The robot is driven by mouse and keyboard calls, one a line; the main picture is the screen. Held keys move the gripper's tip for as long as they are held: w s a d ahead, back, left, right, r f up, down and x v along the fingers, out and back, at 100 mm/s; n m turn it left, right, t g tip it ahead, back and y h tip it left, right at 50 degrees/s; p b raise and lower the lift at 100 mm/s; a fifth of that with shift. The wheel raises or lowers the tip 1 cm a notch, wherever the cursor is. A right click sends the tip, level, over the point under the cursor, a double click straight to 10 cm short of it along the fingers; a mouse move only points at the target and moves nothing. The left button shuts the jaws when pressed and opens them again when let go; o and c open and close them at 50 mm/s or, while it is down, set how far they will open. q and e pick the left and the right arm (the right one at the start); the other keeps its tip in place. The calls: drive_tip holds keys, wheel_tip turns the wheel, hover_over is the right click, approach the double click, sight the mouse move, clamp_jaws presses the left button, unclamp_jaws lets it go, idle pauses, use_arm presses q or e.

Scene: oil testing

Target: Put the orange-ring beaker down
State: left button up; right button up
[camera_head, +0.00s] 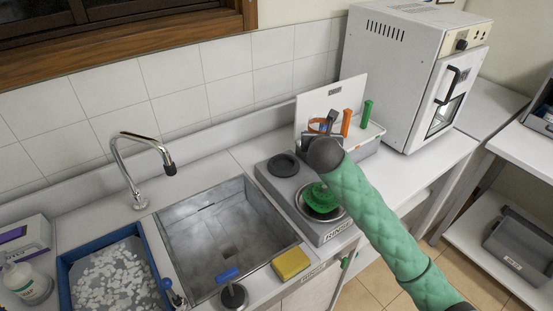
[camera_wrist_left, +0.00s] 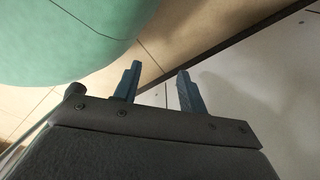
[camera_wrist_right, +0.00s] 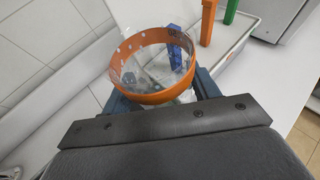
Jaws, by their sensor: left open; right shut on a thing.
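The orange-ring beaker (camera_wrist_right: 152,64) is clear, with a wide orange band and pale marks. In the right wrist view it sits between the fingers of my right gripper (camera_wrist_right: 160,88), which is shut on it. In the head view only a bit of the beaker's orange band (camera_head: 314,125) shows, beside my dark right gripper (camera_head: 325,128) in front of the white lidded case. The beaker's base is hidden, so I cannot tell whether it touches anything. My left gripper (camera_wrist_left: 157,82) is open and empty in the left wrist view, low beside a pale surface; it is outside the head view.
The open white case (camera_head: 368,146) holds an upright orange handle (camera_head: 346,121) and green handle (camera_head: 367,113). A metal sink (camera_head: 228,240) is left; a white oven (camera_head: 405,75) stands behind right.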

drive_tip(key=shift+w+a+f, duration=0.1)
drive_tip(key=shift+w+f, duration=0.2)
drive_tip(key=shift+f, duration=0.3)
drive_tip(key=shift+s, duration=0.25)
drive_tip(key=w+a+f+p, duration=0.1)
drive_tip(key=a+f, duration=0.1)
drive_tip(key=a, duration=0.1)
drive_tip(key=w+a+f+p, duration=0.2)
drive_tip(key=a, duration=0.1)
drive_tip(key=w+a+f+p, duration=0.2)
drive_tip(key=a, duration=0.1)
drive_tip(key=shift+a+f, duration=0.25)
drive_tip(key=shift+a, duration=0.1)
drive_tip(key=shift+w+a+f, duration=0.1)
drive_tip(key=shift+a+f, duration=0.1)
drive_tip(key=shift+f+p, duration=0.15)
drive_tip(key=shift+p, duration=0.25)
drive_tip(key=shift+f+p, duration=0.35)
drive_tip(key=shift+p, duration=0.05)
wheel_tip(320, 180, down, 2)
drive_tip(key=shift+f+p, duration=0.1)
drive_tip(key=shift+p, duration=0.55)
use_arm(q)
drive_tip(key=s+a+r, duration=0.2)
drive_tip(key=s+r, duration=0.1)
drive_tip(key=s, duration=0.6)
drive_tip(key=shift+s, duration=0.25)
use_arm(e)
drive_tip(key=shift+f, duration=0.45)
